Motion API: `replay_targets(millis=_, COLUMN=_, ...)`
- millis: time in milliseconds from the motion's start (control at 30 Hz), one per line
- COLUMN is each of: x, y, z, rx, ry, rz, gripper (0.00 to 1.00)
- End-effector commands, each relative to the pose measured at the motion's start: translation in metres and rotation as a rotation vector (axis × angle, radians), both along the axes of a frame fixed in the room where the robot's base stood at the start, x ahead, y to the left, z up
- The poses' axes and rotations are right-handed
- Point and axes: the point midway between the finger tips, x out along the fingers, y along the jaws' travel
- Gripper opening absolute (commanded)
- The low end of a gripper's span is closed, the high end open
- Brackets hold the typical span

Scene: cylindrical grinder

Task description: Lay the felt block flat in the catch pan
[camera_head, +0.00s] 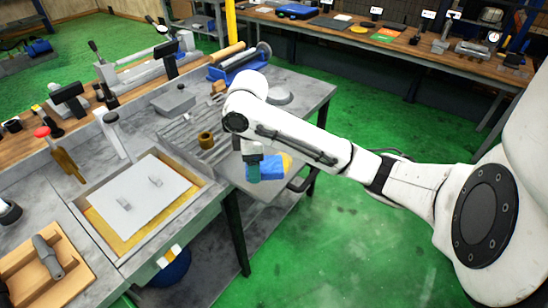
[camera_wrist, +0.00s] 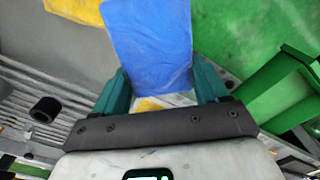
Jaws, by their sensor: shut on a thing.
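My gripper (camera_head: 253,170) hangs over the right edge of the grey bench and is shut on a blue block (camera_head: 268,170), which I take to be the felt block. In the wrist view, the block (camera_wrist: 152,45) sits between the two teal fingers of my gripper (camera_wrist: 160,90) and extends beyond them. A shallow rectangular pan (camera_head: 207,187) is set in the bench at the left, apart from my gripper. I take it to be the catch pan. A white sheet (camera_head: 135,195) with two small grey pieces lies in it over a yellow surface.
A yellow item (camera_head: 287,161) shows just beyond the blue block. A brass ring (camera_head: 206,139) stands on the slotted plate left of my gripper. A red-knobbed lever (camera_head: 42,132) and a grey handle (camera_head: 113,130) rise behind the pan. A wooden tray (camera_head: 25,268) is at lower left.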

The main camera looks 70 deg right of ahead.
Motion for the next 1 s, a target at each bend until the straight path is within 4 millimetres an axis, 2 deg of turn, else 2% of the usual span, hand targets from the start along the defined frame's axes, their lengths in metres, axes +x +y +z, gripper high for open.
replay_targets(millis=33, x=-0.01, y=-0.007, z=0.008, rx=-0.002, ry=-0.001, rz=0.014, gripper=0.44)
replay_targets(millis=100, x=-0.02, y=-0.012, z=0.012, rx=0.001, ry=-0.001, rz=0.036, gripper=0.44)
replay_targets(millis=267, x=-0.027, y=-0.02, z=0.013, rx=0.002, ry=-0.001, rz=0.058, gripper=0.44)
replay_targets(millis=633, x=0.001, y=-0.071, z=-0.014, rx=0.005, ry=-0.002, rz=0.058, gripper=0.44)
replay_targets(millis=900, x=0.012, y=-0.095, z=-0.026, rx=0.005, ry=-0.001, rz=0.06, gripper=0.44)
replay_targets(millis=1000, x=0.016, y=-0.105, z=-0.046, rx=0.002, ry=-0.001, rz=0.06, gripper=0.44)
